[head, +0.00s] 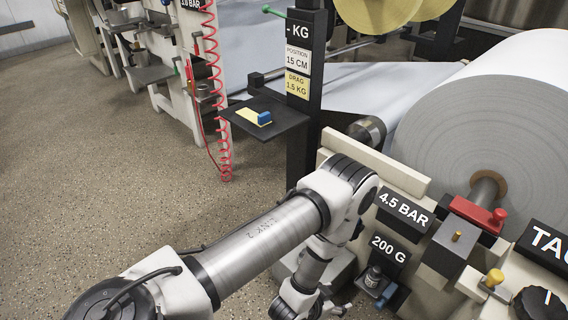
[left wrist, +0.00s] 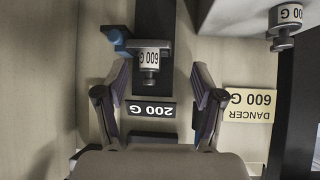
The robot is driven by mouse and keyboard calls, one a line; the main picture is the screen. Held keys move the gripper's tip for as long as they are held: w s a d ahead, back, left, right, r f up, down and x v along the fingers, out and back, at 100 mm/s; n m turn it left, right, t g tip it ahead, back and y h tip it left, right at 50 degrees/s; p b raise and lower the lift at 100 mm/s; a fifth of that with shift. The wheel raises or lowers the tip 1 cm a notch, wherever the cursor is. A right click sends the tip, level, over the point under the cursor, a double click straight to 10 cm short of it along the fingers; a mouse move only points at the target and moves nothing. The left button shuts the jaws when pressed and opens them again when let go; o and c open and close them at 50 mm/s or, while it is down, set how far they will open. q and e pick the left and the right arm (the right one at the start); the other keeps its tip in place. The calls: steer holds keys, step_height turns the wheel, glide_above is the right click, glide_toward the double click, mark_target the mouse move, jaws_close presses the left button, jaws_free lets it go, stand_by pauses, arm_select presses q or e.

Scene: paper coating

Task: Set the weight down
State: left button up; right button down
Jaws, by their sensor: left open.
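What seems the same weight (head: 373,275) is below the 200 G sign (head: 388,248) in the head view. My left gripper (left wrist: 158,100) is open, its two fingers spread with nothing between the tips; the weight lies just beyond them, apart. In the head view my left arm covers much of the area, and its fingers are not clear. My right gripper is not seen.
A second 600 G weight (left wrist: 283,28) is at the upper right of the left wrist view, near a yellow DANCER 600 G sign (left wrist: 250,104). A large paper roll (head: 480,130), a red clamp (head: 478,215) and a dark shelf (head: 275,122) stand around my arm. Floor (head: 90,180) is free at left.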

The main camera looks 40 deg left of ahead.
arm_select(q)
steer(key=s+a+r+n+g, duration=0.1)
steer(key=s+g, duration=0.4)
steer(key=s, duration=0.5)
steer(key=s+a+n+g+y, duration=0.1)
steer(key=s+g, duration=0.4)
steer(key=s, duration=0.5)
steer(key=shift+s+a+r, duration=0.15)
steer(key=shift+a+r, duration=0.2)
steer(key=shift+a, duration=0.4)
steer(key=shift+y, duration=0.3)
